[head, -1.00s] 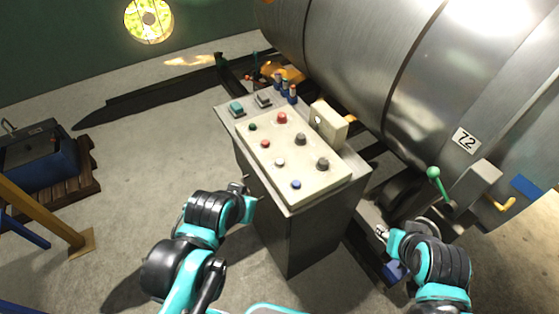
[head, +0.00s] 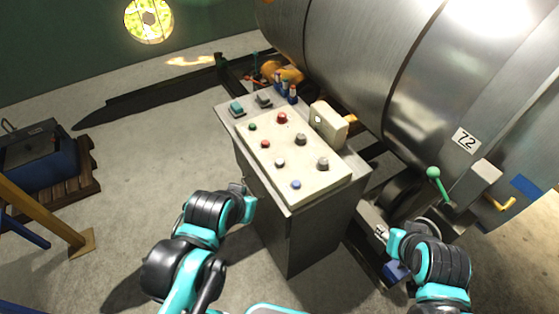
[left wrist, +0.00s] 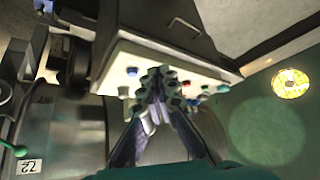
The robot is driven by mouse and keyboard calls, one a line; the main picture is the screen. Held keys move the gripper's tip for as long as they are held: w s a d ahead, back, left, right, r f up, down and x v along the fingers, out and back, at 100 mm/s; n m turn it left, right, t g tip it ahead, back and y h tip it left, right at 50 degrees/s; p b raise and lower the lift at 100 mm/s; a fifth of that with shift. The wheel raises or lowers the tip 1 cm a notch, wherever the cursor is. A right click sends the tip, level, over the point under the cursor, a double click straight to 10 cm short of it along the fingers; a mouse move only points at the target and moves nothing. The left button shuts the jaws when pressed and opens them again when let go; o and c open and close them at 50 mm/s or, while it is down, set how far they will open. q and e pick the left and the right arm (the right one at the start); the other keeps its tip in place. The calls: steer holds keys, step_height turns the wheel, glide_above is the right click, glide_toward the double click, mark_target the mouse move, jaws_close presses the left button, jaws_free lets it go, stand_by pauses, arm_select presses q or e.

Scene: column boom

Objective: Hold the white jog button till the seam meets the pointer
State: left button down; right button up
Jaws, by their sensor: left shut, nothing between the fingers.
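The white jog button (head: 280,163) sits on the sloped cream top of the control panel (head: 325,190), between a red button (head: 264,144) and a blue button (head: 296,184). My left gripper (head: 240,187) is shut and empty, left of the panel and apart from the white button in the head view. Its fingers (left wrist: 160,80) cover part of the panel in the left wrist view. A dark seam line (head: 405,80) runs around the large steel drum (head: 350,45). I cannot tell which part is the pointer. My right gripper (head: 382,234) is right of the panel; its fingers are too small to read.
Grey knobs (head: 322,163), a cream box (head: 328,121) and small bottles (head: 287,88) stand on the panel. A green-knobbed lever (head: 433,172) and a yellow hook (head: 502,204) are by the drum. A blue bin (head: 45,165) stands at left.

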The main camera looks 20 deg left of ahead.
stand_by(0.3)
arm_select(q)
steer(key=r+n+t+h+p, duration=0.15)
steer(key=n+p, duration=0.45)
steer(key=n, duration=1.9)
glide_above(279, 163)
steer(key=shift+f, duration=0.3)
step_height(279, 163, down, 9)
steer(key=b, duration=0.7)
steer(key=shift+f+b, duration=0.3)
steer(key=shift+b, duration=0.2)
